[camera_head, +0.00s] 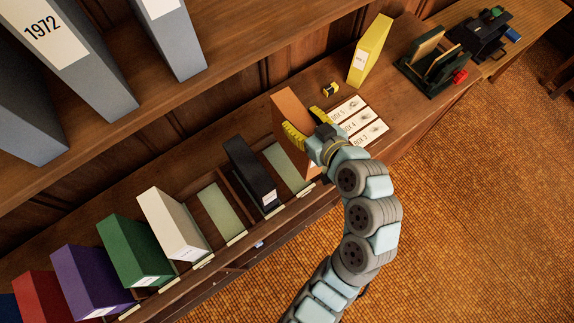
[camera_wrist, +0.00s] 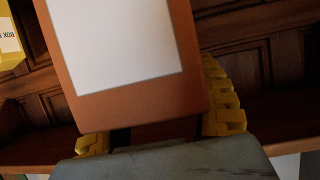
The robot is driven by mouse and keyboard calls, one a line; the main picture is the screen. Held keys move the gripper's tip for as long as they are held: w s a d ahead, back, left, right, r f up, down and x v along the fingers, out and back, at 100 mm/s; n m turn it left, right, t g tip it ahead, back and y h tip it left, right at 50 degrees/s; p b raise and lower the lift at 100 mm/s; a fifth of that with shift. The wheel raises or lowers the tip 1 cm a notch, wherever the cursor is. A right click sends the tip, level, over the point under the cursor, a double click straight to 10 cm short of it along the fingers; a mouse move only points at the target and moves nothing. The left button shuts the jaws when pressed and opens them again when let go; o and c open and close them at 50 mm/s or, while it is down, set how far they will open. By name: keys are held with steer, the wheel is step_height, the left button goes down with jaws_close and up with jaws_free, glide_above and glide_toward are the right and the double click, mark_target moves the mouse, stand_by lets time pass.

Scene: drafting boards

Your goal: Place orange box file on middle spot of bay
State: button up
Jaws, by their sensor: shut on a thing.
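The orange box file (camera_head: 291,112) is upright between the yellow fingers of my gripper (camera_head: 306,126). In the wrist view the orange box file (camera_wrist: 183,80) fills the space between the fingers of my gripper (camera_wrist: 160,125), its white label facing the camera. The bay shows two bare green pads: one (camera_head: 221,212) between the white and black files, one (camera_head: 287,168) right of the black file. The held file is just beyond the right pad, toward the back right. Its lower part is partly hidden by my gripper, so I cannot tell whether it touches the shelf.
A black file (camera_head: 250,170) stands between the bare pads. White (camera_head: 173,222), green (camera_head: 133,248) and purple (camera_head: 90,279) files stand to the left. Label cards (camera_head: 357,121) lie right of my gripper, and a yellow file (camera_head: 370,50) stands farther back. An upper shelf (camera_head: 220,60) overhangs the back left.

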mark_target(290, 143)
steer(key=shift+s+a+r+n+y, duration=0.1)
steer(key=shift+a+n+y, duration=0.05)
steer(key=shift+a, duration=0.5)
steer(key=shift+s+a+r+n+y, duration=0.1)
steer(key=shift+a+n+y, duration=0.05)
steer(key=shift+a, duration=0.45)
steer(key=shift+a+f+p, duration=0.15)
steer(key=shift+f+p, duration=0.35)
steer(key=shift+f, duration=2.05)
steer(key=shift+a+f+p, duration=0.1)
steer(key=shift+f+p, duration=0.4)
steer(key=shift+f, duration=2)
steer(key=shift+f, duration=0.1)
steer(key=o, duration=1.2)
steer(key=shift+s+d+r, duration=0.2)
steer(key=shift+s+d, duration=0.15)
steer(key=shift+r+b+v, duration=0.1)
steer(key=shift+b+v, duration=0.75)
steer(key=shift+v, duration=1.9)
steer(key=shift+r+b+v, duration=0.15)
steer(key=shift+b+v, duration=0.65)
steer(key=shift+v, duration=1.95)
